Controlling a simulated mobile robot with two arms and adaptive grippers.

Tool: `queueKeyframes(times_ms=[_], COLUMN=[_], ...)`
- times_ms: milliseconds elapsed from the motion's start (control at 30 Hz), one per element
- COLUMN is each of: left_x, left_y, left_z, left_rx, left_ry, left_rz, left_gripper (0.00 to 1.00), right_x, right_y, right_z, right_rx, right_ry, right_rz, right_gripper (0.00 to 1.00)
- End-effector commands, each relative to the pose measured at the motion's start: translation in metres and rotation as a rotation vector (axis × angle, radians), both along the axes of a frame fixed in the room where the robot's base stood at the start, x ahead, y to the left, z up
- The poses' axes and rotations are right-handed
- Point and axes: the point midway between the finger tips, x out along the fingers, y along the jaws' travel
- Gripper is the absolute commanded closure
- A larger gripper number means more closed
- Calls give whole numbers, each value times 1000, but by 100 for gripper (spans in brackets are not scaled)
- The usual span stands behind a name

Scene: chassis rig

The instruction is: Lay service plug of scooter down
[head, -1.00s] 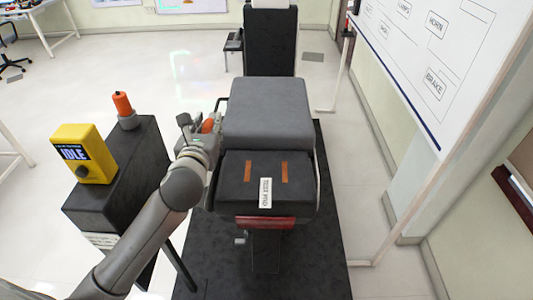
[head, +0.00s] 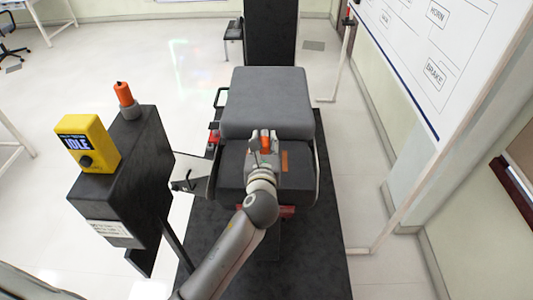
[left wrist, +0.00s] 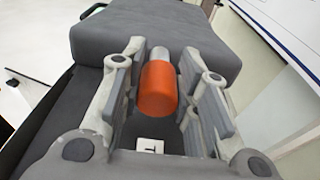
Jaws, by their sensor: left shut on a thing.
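My left gripper (head: 264,150) is shut on the orange service plug (head: 266,138), over the dark, flat rear part (head: 232,172) of the scooter, just behind the grey seat (head: 266,100). In the left wrist view the plug (left wrist: 157,92) is an orange cylinder with a pale metal end, between the two fingers (left wrist: 162,78). The plug's end points toward the seat. I cannot tell if it touches the surface below. A white label (left wrist: 150,145) starting with T shows beneath. My right gripper is not in view.
A black cabinet (head: 140,165) stands left of the scooter. It carries a yellow box (head: 88,143) reading IDLE and an orange-topped piece (head: 124,95) on a grey base. A whiteboard (head: 440,50) stands at the right. Floor at the right is clear.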

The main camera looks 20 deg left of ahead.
Motion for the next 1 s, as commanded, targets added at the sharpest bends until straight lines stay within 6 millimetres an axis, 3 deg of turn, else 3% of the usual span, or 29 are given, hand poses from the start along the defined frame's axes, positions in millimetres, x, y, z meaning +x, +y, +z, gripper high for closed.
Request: queueKeyframes(times_ms=[67,233,1000], left_x=[1,1,1], left_y=[-9,-7,-6], left_z=[-11,-34,-50], left_rx=[-2,0,0], left_ry=[4,4,1], left_rz=[-4,-2,-3], left_gripper=[95,95,95], right_x=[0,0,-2], right_y=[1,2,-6], right_z=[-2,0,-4], right_rx=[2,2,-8], right_ry=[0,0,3], right_rz=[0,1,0], right_gripper=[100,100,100])
